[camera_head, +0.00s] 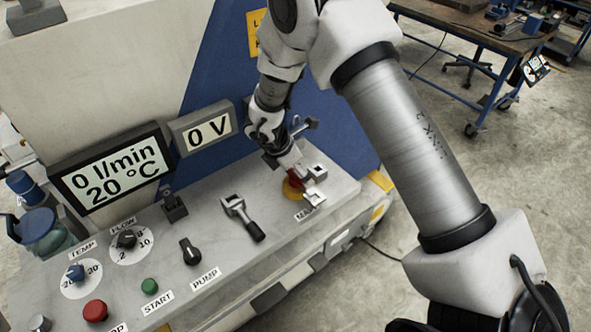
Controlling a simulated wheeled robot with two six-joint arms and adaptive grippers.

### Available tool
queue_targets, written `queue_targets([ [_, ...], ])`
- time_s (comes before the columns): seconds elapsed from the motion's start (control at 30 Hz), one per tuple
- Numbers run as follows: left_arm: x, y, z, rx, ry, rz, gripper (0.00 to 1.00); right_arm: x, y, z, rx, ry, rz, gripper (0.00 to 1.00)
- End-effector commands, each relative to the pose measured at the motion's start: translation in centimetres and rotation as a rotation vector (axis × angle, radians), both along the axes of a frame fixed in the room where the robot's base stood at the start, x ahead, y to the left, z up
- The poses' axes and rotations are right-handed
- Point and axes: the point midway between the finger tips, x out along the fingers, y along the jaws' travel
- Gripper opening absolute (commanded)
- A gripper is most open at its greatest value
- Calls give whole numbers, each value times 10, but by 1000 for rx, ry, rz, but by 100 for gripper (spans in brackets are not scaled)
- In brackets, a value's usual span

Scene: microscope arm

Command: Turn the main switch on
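The main switch (293,190) is a red handle on a yellow round base, at the right end of the sloping grey panel. A label starting with "MA" lies just in front of it, partly covered. My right gripper (314,185) reaches down over the switch, its two pale fingertips a little apart. The red handle shows beside and partly behind the fingers. Whether they press on it is hidden. The voltage display (208,130) reads 0 V. The flow and temperature display (112,172) reads 0 l/min and 20 °C. My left gripper is not in view.
The panel (225,265) also carries a wrench-shaped tool (242,217), a black pump switch (190,251), a green start button (150,286), a red button (95,310), and flow (127,239) and temperature (76,272) knobs. A workbench (475,30) stands far off at the upper right.

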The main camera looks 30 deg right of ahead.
Motion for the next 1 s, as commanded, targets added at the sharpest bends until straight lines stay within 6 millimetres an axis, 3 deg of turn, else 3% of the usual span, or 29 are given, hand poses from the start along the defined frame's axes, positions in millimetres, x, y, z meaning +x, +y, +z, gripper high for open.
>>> queue_targets([
  [0.23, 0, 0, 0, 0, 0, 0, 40, 1, 6, 18, -2, -4, 2, 98],
  [0.6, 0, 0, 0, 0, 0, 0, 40, -1, 38, 98, 0, -4, -1, 98],
  [0.73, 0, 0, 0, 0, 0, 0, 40, -2, 43, 109, 1, -2, -1, 98],
  [1.0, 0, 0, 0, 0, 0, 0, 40, -2, 43, 110, 2, 1, -1, 98],
])
